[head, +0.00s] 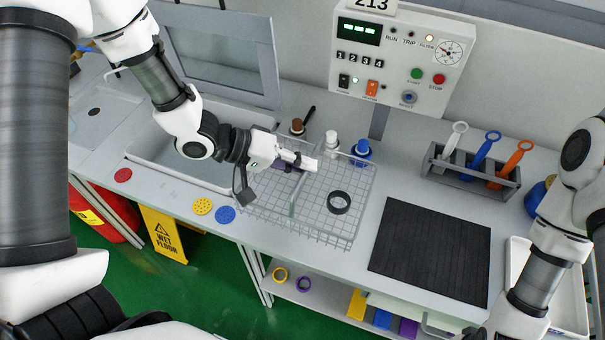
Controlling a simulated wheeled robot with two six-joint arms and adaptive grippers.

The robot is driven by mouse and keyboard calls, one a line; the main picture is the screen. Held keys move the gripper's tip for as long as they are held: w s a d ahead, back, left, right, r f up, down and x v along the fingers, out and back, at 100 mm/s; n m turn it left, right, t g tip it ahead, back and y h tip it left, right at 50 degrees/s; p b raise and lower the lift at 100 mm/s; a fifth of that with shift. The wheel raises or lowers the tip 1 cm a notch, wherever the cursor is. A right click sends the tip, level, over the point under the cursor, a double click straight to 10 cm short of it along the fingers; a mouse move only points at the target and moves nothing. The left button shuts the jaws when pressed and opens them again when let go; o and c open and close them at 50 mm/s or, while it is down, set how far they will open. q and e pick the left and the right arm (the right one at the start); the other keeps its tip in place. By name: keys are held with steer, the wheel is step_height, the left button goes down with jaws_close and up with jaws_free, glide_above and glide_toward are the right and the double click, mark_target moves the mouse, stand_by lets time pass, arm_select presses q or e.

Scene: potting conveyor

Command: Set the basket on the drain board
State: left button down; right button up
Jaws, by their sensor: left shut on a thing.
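The wire basket (320,226) stands in the middle of the head view, between the sink and the drain board. It has a grey mesh and a bar across its middle. A black ring (339,202) lies in its right half, and something dark purple shows partly in the left half under my gripper. My left gripper (307,163) is shut on the basket at the far end of its middle bar; the exact contact is small. The drain board (431,250) is a black ribbed panel to the right of the basket, and it is bare. My right gripper is out of view.
A sink (150,150) with a raised lid (222,58) is at left. Several bottles, including a blue one (361,152), stand behind the basket. A tool rack (470,178) stands behind the drain board. A white tray (573,290) is at right. Coloured discs (225,214) lie near the front edge.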

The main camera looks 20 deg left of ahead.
arm_select(q)
step_height(320, 180, down, 3)
steer(key=shift+a+f, duration=0.1)
steer(key=shift+f, duration=0.1)
steer(key=c, duration=1.2)
jaws_free()
steer(key=shift+s+a+r, duration=0.1)
steer(key=shift+a+r, duration=0.1)
steer(key=shift+a, duration=0.05)
steer(key=p+v, duration=0.5)
steer(key=v, duration=0.6)
steer(key=shift+s+a, duration=0.1)
steer(key=shift+s, duration=0.1)
